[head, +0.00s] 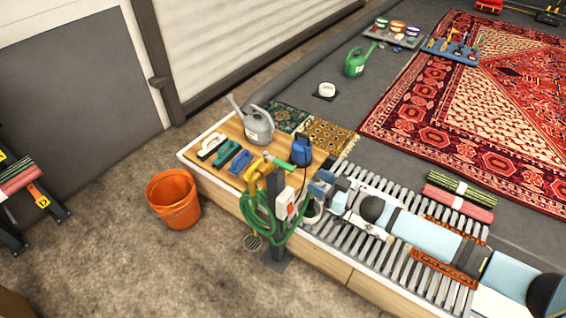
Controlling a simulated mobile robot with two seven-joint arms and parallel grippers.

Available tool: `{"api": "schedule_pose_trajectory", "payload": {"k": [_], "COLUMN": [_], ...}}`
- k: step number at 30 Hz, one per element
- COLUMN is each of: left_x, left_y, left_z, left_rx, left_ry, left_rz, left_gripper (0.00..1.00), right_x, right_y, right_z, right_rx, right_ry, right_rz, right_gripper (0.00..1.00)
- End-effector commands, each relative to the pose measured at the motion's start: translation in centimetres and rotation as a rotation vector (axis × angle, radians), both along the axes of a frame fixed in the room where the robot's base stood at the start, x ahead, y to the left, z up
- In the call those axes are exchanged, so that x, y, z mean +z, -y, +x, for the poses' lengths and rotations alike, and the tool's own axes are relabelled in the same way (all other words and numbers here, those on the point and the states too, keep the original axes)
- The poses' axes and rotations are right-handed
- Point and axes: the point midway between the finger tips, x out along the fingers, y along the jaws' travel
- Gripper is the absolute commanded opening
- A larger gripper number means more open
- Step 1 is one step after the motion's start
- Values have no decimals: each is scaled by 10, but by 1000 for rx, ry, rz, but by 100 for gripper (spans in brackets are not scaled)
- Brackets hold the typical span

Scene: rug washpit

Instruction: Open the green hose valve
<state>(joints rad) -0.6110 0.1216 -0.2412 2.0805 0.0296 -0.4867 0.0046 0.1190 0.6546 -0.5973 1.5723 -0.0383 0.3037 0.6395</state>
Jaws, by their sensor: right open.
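A dark post (277,215) stands at the front of the wooden bench. A green lever (277,162) lies at its top beside a yellow fitting (255,176); this looks like the hose valve. A green hose (258,222) hangs in loops on the post. A white box with a red mark (285,203) is fixed to the post below the lever. My right gripper (317,193) is just right of the post, apart from the lever and a little lower in the picture. It is open; its fingertips are small and hard to make out. My left gripper is not in view.
On the bench (215,165) stand a grey watering can (258,125), several brushes (225,155) and a blue bottle (302,150). An orange bucket (173,200) stands on the floor to the left. Floor front left is clear.

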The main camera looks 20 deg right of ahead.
Motion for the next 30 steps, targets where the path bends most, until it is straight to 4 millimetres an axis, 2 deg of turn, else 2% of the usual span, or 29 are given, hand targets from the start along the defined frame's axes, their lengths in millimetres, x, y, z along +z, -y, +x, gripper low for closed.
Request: {"api": "schedule_pose_trajectory", "payload": {"k": [9,15,21,29,30], "left_x": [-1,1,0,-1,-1], "left_y": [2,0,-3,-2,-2], "left_z": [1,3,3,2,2], "left_rx": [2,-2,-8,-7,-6], "left_ry": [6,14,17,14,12], "left_rz": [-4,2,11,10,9], "left_gripper": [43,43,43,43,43], "right_x": [1,1,1,1,1], "right_y": [-43,-62,-70,-70,-70], "right_z": [56,79,89,89,89], "right_rx": [-1,-1,-1,-1,-1], "right_ry": [4,3,1,1,1], "right_rz": [2,1,1,1,1], "right_gripper": [49,49,49,49,42]}}
